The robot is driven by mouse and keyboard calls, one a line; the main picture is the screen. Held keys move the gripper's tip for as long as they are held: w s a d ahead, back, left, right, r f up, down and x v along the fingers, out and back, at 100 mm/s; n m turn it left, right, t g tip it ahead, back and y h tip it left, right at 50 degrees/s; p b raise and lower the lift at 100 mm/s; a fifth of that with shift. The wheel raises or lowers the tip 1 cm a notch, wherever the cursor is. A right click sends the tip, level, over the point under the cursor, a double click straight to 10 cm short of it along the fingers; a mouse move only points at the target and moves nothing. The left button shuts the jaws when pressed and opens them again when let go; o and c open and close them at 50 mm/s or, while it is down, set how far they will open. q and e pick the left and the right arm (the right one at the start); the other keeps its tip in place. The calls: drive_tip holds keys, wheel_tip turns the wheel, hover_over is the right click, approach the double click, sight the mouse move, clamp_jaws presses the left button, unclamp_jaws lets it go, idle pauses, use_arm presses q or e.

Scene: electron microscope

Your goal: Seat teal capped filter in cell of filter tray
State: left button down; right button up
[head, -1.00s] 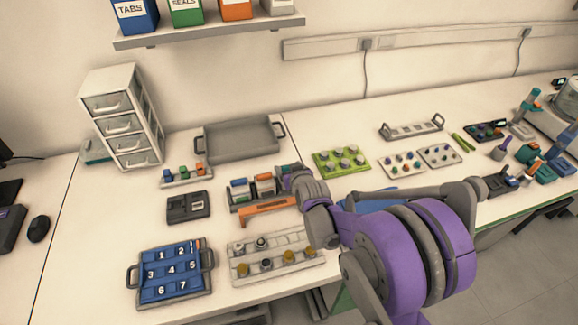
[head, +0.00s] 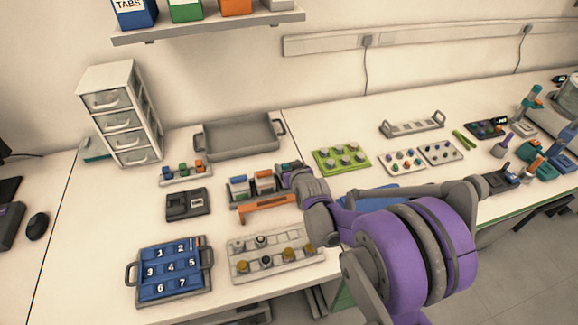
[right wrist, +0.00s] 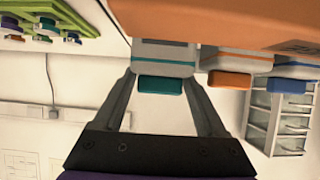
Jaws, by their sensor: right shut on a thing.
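The filter tray (head: 234,202) is a grey rack with an orange bar (head: 268,202) along its front. It holds a blue capped filter (head: 239,183) and an orange capped filter (head: 264,176). My right gripper (head: 285,169) is at the tray's right end. In the right wrist view it is shut on the teal capped filter (right wrist: 160,84), with one finger on each side. The teal filter is in line with the orange (right wrist: 230,79) and blue (right wrist: 287,85) ones. Its lower end is hidden, so I cannot tell how deep it sits. My left gripper is out of view.
A numbered blue tray (head: 170,270) and a pale rack with several knobs (head: 285,271) lie in front. A small black-grey box (head: 186,205) and a rack of coloured blocks (head: 184,172) stand left. A large grey tray (head: 240,138) is behind. A green block (head: 340,157) lies right.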

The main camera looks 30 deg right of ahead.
drive_tip(key=shift+f+b, duration=0.5)
drive_tip(key=shift+f, duration=0.05)
idle(0.8)
drive_tip(key=o, duration=1.4)
drive_tip(key=shift+s, duration=0.1)
drive_tip(key=p+v, duration=0.1)
drive_tip(key=v, duration=0.9)
drive_tip(key=shift+s+r, duration=0.15)
drive_tip(key=shift+s, duration=0.15)
drive_tip(key=shift+s+a+r, duration=0.15)
drive_tip(key=shift+a, duration=0.15)
drive_tip(key=s+a+r+n+g+y+p, duration=0.1)
drive_tip(key=s+a+g+p, duration=0.1)
drive_tip(key=s+a, duration=0.2)
drive_tip(key=s+a+r+n+g+y+p, duration=0.1)
drive_tip(key=s+a, duration=0.3)
drive_tip(key=s, duration=0.5)
drive_tip(key=s+a+r+g+y+p, duration=0.1)
drive_tip(key=s+a+g+p, duration=0.2)
drive_tip(key=s, duration=0.3)
drive_tip(key=shift+s+a+r+n, duration=0.1)
drive_tip(key=shift+s+a+n, duration=0.1)
drive_tip(key=shift+a+n, duration=0.35)
